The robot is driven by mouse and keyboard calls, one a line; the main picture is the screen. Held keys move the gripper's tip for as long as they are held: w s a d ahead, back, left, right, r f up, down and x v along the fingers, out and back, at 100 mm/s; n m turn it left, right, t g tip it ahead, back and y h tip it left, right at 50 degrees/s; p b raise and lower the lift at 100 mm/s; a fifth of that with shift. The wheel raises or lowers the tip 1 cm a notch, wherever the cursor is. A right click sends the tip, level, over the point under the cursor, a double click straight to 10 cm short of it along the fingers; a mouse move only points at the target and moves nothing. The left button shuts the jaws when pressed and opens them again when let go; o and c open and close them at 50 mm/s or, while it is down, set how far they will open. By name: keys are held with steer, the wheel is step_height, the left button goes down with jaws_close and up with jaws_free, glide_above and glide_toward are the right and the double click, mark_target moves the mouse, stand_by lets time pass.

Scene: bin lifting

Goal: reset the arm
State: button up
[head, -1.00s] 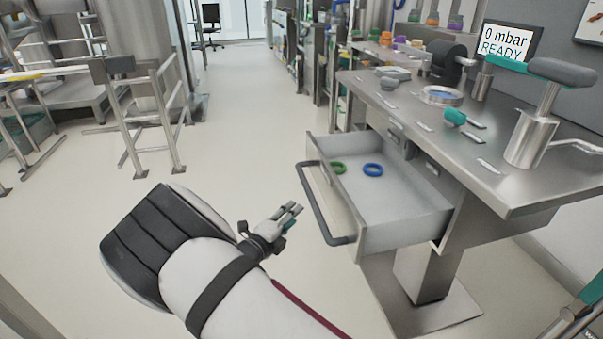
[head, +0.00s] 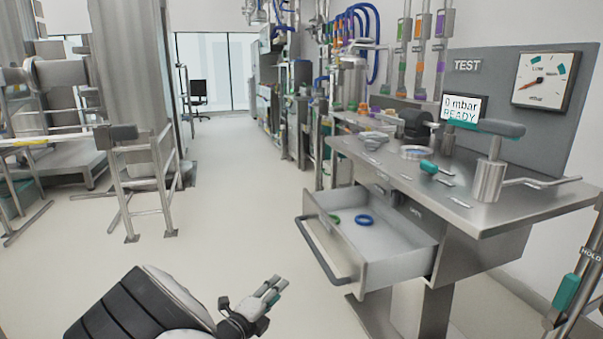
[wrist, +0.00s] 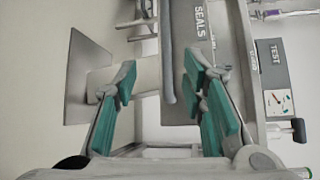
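My gripper (head: 272,288) is in the lower middle of the head view, in front of and to the left of the open drawer. It also shows in the wrist view (wrist: 160,100), where its two teal-padded fingers stand well apart with nothing held between them. My white and black arm fills the bottom left of the head view. The gripper is clear of the bench and drawer in the head view.
The drawer (head: 390,262) is pulled out of the steel bench (head: 530,192), with a blue ring (head: 364,220) and a green ring (head: 334,219) inside. Its bar handle (head: 322,255) juts towards my gripper. Railings (head: 145,185) stand left. The aisle floor (head: 225,180) is clear.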

steer(key=s+d+r+m+g+h, duration=0.2)
steer(key=s+d+r+m+g, duration=0.25)
steer(key=d+r+m, duration=0.5)
steer(key=s+d+r+m+g+h, duration=0.1)
steer(key=s+d+r+m+g, duration=0.5)
steer(key=d+m, duration=0.5)
steer(key=s+d+r+m+g+y, duration=0.1)
steer(key=s+d+r+m+g, duration=0.2)
steer(key=s+d+r+m, duration=0.3)
steer(key=s+d+r+m+g+y, duration=0.1)
steer(key=s+d+r+m+y, duration=0.1)
steer(key=s+m, duration=0.45)
steer(key=s+d+r+m+g+y, duration=0.1)
steer(key=s+d+r+m+y, duration=0.15)
steer(key=s, duration=0.65)
steer(key=s+a+f+m+t+y, duration=0.1)
steer(key=s+a+m+y, duration=0.2)
steer(key=s+m, duration=0.35)
steer(key=s+a+m+t+y, duration=0.15)
steer(key=s+m, duration=0.25)
steer(key=s, duration=0.5)
step_height(320, 180, up, 29)
steer(key=t+p, duration=0.2)
steer(key=p, duration=2.5)
steer(key=shift+w+f+t+y, duration=0.2)
steer(key=shift+t+y, duration=0.1)
steer(key=shift+t, duration=0.1)
